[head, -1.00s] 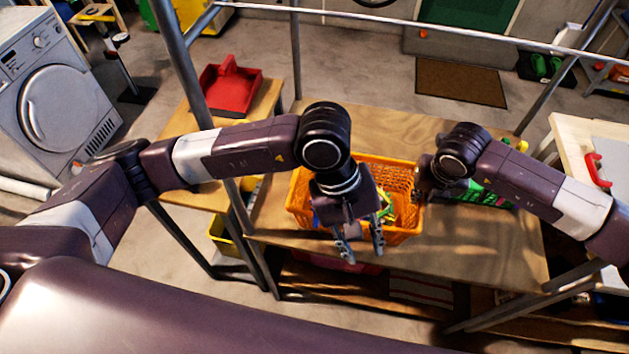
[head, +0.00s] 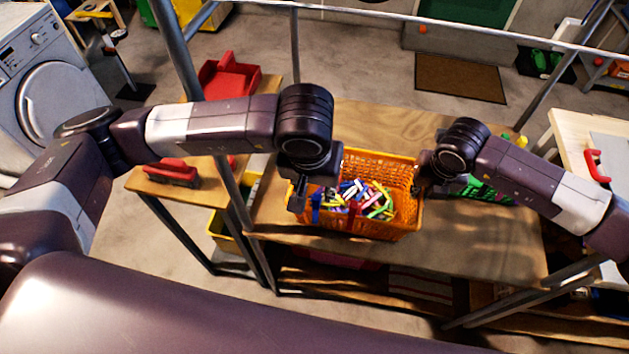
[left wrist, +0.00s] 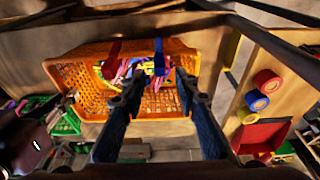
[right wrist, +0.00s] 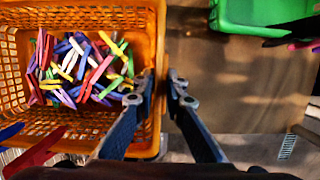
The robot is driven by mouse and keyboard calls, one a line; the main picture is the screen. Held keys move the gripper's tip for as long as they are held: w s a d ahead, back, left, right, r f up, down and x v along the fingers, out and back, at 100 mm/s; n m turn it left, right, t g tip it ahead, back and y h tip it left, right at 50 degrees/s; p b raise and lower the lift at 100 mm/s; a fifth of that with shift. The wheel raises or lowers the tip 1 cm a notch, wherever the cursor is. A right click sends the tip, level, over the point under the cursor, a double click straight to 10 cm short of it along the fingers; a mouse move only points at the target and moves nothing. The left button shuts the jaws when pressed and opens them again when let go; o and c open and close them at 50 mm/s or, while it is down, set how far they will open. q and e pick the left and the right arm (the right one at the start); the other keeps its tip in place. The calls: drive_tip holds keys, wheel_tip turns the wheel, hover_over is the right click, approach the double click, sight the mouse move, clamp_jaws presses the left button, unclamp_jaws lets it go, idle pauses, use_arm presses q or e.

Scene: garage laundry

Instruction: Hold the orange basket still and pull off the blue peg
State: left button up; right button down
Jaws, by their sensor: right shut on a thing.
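The orange basket (head: 385,226) stands on the wooden table, with many coloured pegs inside. The blue peg (head: 316,206) is clipped upright on its near rim, left of a red peg (head: 352,211). The left wrist view shows the blue peg (left wrist: 159,60) ahead of the fingertips. My left gripper (head: 300,192) is open and empty at the basket's near left corner, its fingers (left wrist: 160,84) apart and not touching the peg. My right gripper (head: 420,188) is shut on the basket's right rim, seen between its fingers (right wrist: 160,88) in the right wrist view.
A green basket (right wrist: 262,14) stands just right of the orange one. A red tray (head: 228,80) and a red item (head: 172,172) are on the side table at the left. A metal frame post (head: 228,190) rises near my left arm. The table front at right is clear.

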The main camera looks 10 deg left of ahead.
sight(316, 196)
use_arm(q)
drive_tip(key=shift+x, duration=2.85)
drive_tip(key=shift+r, duration=0.1)
clamp_jaws()
drive_tip(key=shift+w+v, duration=0.25)
drive_tip(key=shift+v, duration=0.75)
drive_tip(key=shift+w+v, duration=0.2)
drive_tip(key=shift+v, duration=0.85)
drive_tip(key=shift+w+v, duration=0.25)
drive_tip(key=shift+v, duration=0.75)
drive_tip(key=shift+w+v, duration=0.15)
drive_tip(key=shift+v, duration=0.5)
drive_tip(key=shift+w+v, duration=0.15)
drive_tip(key=shift+v, duration=0.5)
use_arm(e)
drive_tip(key=shift+s, duration=0.1)
use_arm(q)
drive_tip(key=shift+r, duration=0.1)
